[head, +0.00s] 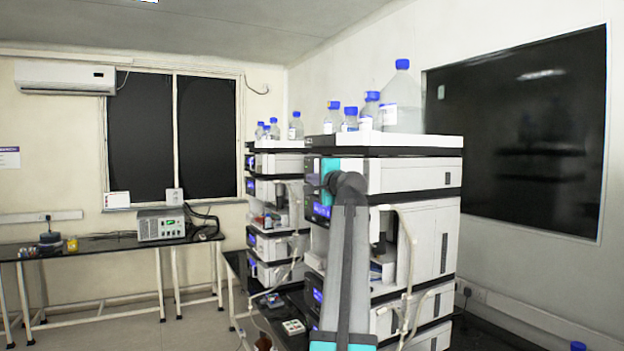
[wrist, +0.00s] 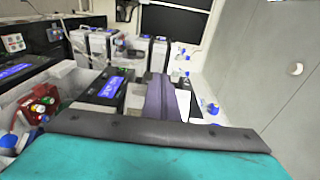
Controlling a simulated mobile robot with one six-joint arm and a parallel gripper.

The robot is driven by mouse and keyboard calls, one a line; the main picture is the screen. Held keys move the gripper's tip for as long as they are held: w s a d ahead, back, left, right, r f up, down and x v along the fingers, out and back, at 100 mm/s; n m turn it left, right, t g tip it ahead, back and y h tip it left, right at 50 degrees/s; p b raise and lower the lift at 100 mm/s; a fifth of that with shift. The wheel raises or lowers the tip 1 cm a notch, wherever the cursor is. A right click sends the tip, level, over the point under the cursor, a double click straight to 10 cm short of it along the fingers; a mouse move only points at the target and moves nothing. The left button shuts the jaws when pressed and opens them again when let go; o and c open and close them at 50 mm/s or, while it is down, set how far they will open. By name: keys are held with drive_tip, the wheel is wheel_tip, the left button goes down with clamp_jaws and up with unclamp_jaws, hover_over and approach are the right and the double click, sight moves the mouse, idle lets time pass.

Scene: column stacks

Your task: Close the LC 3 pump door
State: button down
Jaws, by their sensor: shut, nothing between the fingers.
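The near instrument stack (head: 415,178) stands right of centre in the head view, behind my arm. A module midway up it has an open front (head: 384,255), with tubing and fittings showing. In the wrist view, tilted sideways, an open compartment (wrist: 38,112) with red and blue fittings lies at left. I cannot make out which panel is the pump door, nor any LC 3 label. My gripper (wrist: 166,98) shows in the wrist view as grey-purple fingers, shut and empty, in front of a module with a blue display (wrist: 111,88). I cannot tell if they touch. In the head view my arm hides the gripper.
A second stack (head: 277,190) stands behind at left, with an open compartment too. Bottles with blue caps (head: 403,95) stand on the stack tops. Tubing (head: 405,255) hangs down the near stack's front. A side table (head: 110,243) and open floor lie at left.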

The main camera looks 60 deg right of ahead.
drive_tip(key=s+a+b, duration=0.2)
drive_tip(key=a, duration=0.9)
drive_tip(key=shift+s+b, duration=0.2)
drive_tip(key=shift+b, duration=0.2)
drive_tip(key=shift+r, duration=0.1)
